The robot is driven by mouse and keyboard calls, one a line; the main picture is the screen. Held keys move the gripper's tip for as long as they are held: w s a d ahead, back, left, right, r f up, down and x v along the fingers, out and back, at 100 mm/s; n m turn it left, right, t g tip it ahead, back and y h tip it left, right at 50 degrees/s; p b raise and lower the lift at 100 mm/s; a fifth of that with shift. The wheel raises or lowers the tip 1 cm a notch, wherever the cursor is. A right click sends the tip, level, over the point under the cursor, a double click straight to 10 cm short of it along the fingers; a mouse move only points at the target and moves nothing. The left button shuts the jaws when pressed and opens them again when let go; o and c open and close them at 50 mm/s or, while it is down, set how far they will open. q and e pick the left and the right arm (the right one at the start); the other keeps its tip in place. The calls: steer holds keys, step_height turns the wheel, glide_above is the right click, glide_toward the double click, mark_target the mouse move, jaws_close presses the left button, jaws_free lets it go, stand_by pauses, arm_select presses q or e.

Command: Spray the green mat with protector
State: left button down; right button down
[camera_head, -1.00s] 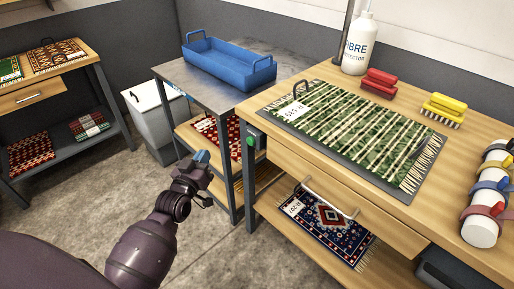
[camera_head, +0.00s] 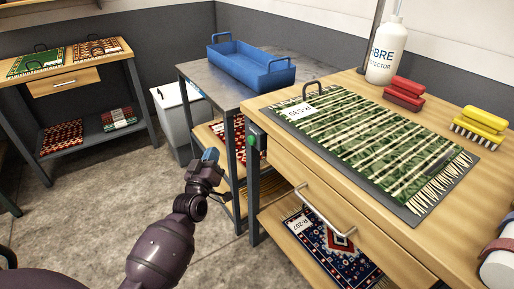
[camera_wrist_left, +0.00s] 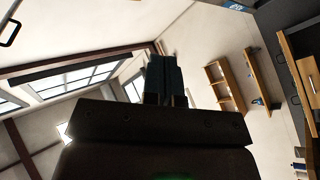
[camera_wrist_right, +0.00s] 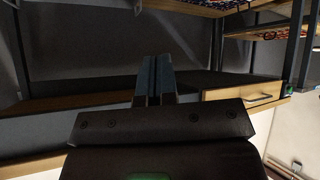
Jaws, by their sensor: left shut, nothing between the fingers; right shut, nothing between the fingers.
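The green mat (camera_head: 370,140), with cream stripes and fringed ends, lies flat on a dark grey board (camera_head: 405,212) on the wooden workbench. A white tag sits on its far left corner. The white protector bottle (camera_head: 384,52), labelled "FIBRE ...TECTOR" in part, stands upright at the back of the bench; its top is cut off by the frame. My left gripper (camera_head: 208,158) is shut and empty, in front of the bench and left of the mat, touching nothing. My right gripper is outside the head view; in the right wrist view its fingers (camera_wrist_right: 154,80) are shut and empty.
A blue tray (camera_head: 250,66) rests on the metal table at left. The bench drawer handle (camera_head: 325,212) juts out in front.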

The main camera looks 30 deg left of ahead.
mark_target(252, 140)
arm_select(q)
steer(key=shift+w+f, duration=0.1)
steer(key=shift+f, duration=0.15)
steer(key=shift+n, duration=0.3)
steer(key=shift+w, duration=0.1)
steer(key=w+d+b, duration=0.1)
steer(key=w+d, duration=0.2)
steer(key=w, duration=0.5)
steer(key=shift+d, duration=0.2)
stand_by(0.6)
steer(key=shift+w+r, duration=0.1)
stand_by(1.4)
